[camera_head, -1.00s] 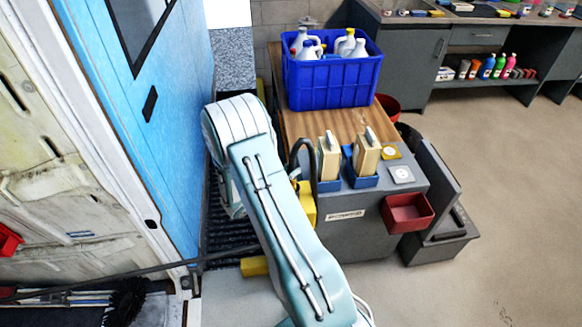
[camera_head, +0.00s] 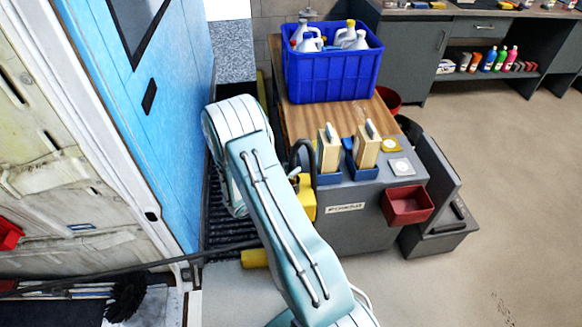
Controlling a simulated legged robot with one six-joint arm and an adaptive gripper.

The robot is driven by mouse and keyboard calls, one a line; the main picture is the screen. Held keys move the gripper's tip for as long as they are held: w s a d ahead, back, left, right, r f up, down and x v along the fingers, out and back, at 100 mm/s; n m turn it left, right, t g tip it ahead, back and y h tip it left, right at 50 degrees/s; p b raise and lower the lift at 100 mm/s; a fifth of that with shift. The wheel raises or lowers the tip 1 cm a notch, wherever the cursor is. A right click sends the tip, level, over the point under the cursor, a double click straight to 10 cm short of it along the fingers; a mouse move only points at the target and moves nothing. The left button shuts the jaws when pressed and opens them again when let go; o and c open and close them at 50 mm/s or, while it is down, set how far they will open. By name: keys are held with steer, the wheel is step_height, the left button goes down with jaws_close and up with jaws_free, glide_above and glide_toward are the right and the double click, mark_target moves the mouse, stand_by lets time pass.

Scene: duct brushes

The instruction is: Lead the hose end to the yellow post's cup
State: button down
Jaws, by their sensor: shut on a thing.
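A dark hose or cable (camera_head: 225,248) runs from the lower left across to my arm and passes out of sight behind it. I cannot make out its end. My teal and white arm reaches forward through the middle of the view and hides my gripper. A yellow part (camera_head: 306,197) stands just right of my arm, against the grey cabinet, with a thick black tube curving above it. A second yellow piece (camera_head: 255,258) lies low on the left side of my arm. I cannot tell which of these belongs to the post, and no cup is clearly visible.
A grey cabinet with wooden top (camera_head: 345,121) holds a blue crate (camera_head: 330,78) of bottles. A red bin (camera_head: 408,206) hangs on its front. A blue door (camera_head: 130,125) closes in on the left. A black round brush (camera_head: 126,296) is lower left. Open floor (camera_head: 500,190) lies right.

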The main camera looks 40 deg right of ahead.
steer(key=shift+c, duration=2)
jaws_free()
steer(key=a, duration=1.2)
steer(key=shift+w, duration=0.1)
